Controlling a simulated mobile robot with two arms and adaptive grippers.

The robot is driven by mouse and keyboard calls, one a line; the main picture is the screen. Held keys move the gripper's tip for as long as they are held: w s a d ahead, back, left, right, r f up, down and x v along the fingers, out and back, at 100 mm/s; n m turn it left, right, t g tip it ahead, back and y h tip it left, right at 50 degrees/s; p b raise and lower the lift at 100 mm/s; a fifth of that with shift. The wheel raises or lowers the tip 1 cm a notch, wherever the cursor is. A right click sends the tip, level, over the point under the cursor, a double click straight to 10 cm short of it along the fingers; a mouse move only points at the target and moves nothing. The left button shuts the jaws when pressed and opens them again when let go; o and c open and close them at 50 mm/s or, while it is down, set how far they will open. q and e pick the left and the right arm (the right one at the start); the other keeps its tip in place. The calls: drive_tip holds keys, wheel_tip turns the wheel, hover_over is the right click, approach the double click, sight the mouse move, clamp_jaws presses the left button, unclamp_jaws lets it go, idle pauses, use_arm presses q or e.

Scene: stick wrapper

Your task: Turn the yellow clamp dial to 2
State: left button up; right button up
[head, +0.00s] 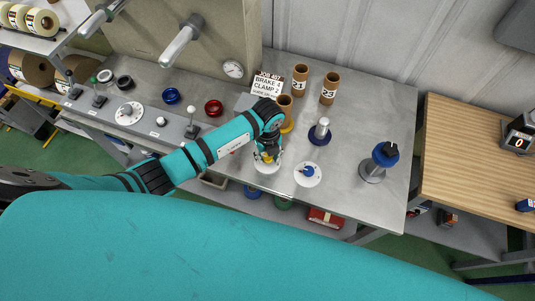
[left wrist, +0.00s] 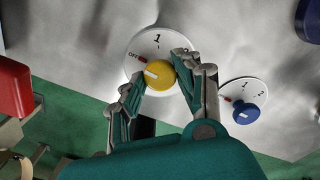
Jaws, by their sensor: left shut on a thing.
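The yellow clamp dial (left wrist: 158,75) sits on a round white plate (left wrist: 137,73) marked OFF and 1. Its white pointer line lies on its left side, towards the OFF side. My left gripper (head: 267,157) reaches down over this dial at the table's front edge. In the left wrist view its two fingers (left wrist: 160,84) are on either side of the yellow dial, shut on it. My right gripper is not in view.
A blue dial (head: 308,172) on its own white plate is close to the right. A blue-based spindle (head: 321,131), cardboard tubes (head: 300,80) and a sign (head: 268,85) reading CLAMP 2 stand behind. A blue-topped post (head: 385,154) stands further right.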

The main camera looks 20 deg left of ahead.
use_arm(q)
drive_tip(key=m+b, duration=0.3)
drive_tip(key=m, duration=0.2)
drive_tip(key=shift+w+f, duration=0.1)
drive_tip(key=shift+f, duration=0.05)
drive_tip(key=m+b, duration=0.4)
drive_tip(key=m, duration=0.1)
drive_tip(key=shift+m+b, duration=0.3)
drive_tip(key=shift+m, duration=0.1)
drive_tip(key=m+b, duration=0.9)
drive_tip(key=b, duration=0.2)
drive_tip(key=shift+f+m, duration=0.1)
drive_tip(key=shift+m, duration=0.3)
drive_tip(key=shift+r+m+b, duration=0.25)
drive_tip(key=shift+m+b, duration=1.15)
drive_tip(key=shift+b, duration=0.2)
drive_tip(key=o, duration=1.2)
drive_tip(key=shift+c, duration=0.2)
wheel_tip(320, 180, up, 12)
